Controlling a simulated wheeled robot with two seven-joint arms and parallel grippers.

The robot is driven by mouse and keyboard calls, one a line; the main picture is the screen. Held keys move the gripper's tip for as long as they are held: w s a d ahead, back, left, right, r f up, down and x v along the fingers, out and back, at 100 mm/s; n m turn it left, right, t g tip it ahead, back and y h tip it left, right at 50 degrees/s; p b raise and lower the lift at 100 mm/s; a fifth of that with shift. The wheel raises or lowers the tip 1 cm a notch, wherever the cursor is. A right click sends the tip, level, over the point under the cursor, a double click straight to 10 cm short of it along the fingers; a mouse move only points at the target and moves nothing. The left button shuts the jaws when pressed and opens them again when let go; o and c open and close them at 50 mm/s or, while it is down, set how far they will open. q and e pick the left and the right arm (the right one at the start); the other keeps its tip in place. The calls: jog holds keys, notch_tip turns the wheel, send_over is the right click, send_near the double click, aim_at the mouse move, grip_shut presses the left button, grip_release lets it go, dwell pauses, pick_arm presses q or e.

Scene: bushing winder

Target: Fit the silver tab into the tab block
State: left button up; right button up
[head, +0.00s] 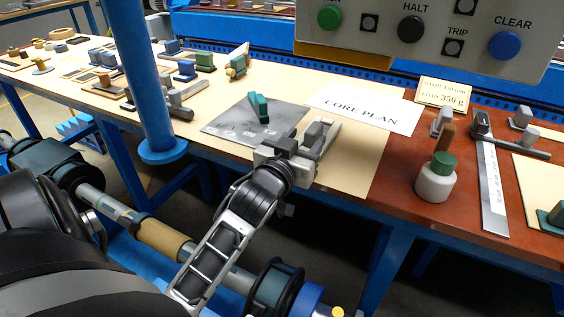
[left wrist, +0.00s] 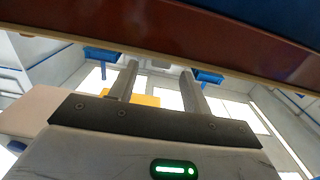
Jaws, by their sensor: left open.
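My left gripper (head: 316,138) is at the front edge of the table, right of the dark grey sheet (head: 228,127). Its fingers are open, and the left wrist view shows nothing between them (left wrist: 158,85). A small grey block (head: 314,132) appears at the fingers in the head view; I cannot tell whether it is a separate part or part of the gripper. A green block (head: 260,108) stands on the grey sheet. I cannot tell for sure which pieces are the silver tab and the tab block. My right gripper is not in view.
A control panel (head: 430,35) overhangs the back. A white CORE PLAN sheet (head: 365,107) lies on the table. A blue post (head: 135,75) rises at left, near several small parts.

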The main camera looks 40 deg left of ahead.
pick_arm(q)
jog(key=b+v, duration=0.1)
jog(key=v, duration=1.1)
